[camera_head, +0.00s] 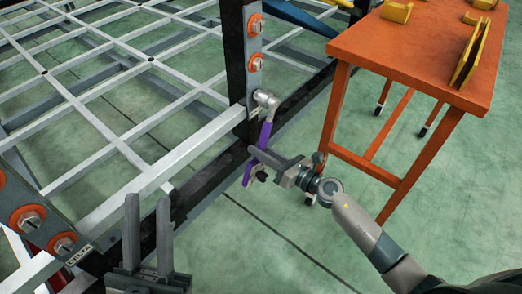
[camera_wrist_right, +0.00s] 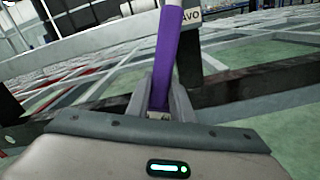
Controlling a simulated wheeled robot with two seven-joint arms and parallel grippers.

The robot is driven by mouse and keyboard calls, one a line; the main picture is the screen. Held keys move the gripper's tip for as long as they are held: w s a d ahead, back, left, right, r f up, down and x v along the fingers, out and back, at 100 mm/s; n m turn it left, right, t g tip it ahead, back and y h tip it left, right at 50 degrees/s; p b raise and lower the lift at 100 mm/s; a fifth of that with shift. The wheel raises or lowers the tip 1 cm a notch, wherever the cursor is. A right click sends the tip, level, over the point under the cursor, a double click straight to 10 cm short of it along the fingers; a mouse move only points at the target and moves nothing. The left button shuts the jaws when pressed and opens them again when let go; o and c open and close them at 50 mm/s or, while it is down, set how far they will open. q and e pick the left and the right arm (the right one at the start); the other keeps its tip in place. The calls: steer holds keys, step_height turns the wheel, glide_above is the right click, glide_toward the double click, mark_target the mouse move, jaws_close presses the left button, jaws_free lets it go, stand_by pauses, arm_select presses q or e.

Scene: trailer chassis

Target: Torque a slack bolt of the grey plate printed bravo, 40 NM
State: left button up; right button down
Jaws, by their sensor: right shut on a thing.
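The grey plate (camera_head: 254,80) runs down the dark post. Two bolts on orange washers show on it, an upper bolt (camera_head: 256,25) and a middle bolt (camera_head: 255,62). A torque wrench with a purple handle (camera_head: 263,137) hangs slanting, its silver head (camera_head: 266,99) at the plate's lower end, covering any bolt there. In the right wrist view the handle (camera_wrist_right: 166,60) rises from between the fingers, beside a label ending in "AVO" (camera_wrist_right: 188,15). My right gripper (camera_head: 258,161) is shut on the handle. My left gripper (camera_head: 148,205) is empty, its fingers apart, at lower left.
Another grey plate, printed DELTA (camera_head: 84,252), with orange-washered bolts stands at the left. An orange table (camera_head: 395,45) with yellow brackets (camera_head: 470,52) stands at the right. The chassis's pale lattice (camera_head: 100,125) fills the left. Green floor is clear at lower middle.

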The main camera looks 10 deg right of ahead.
steer(key=shift+x, duration=0.8)
stand_by(1.3)
steer(key=shift+r, duration=0.1)
steer(key=c, duration=2.1)
jaws_free()
jaws_close()
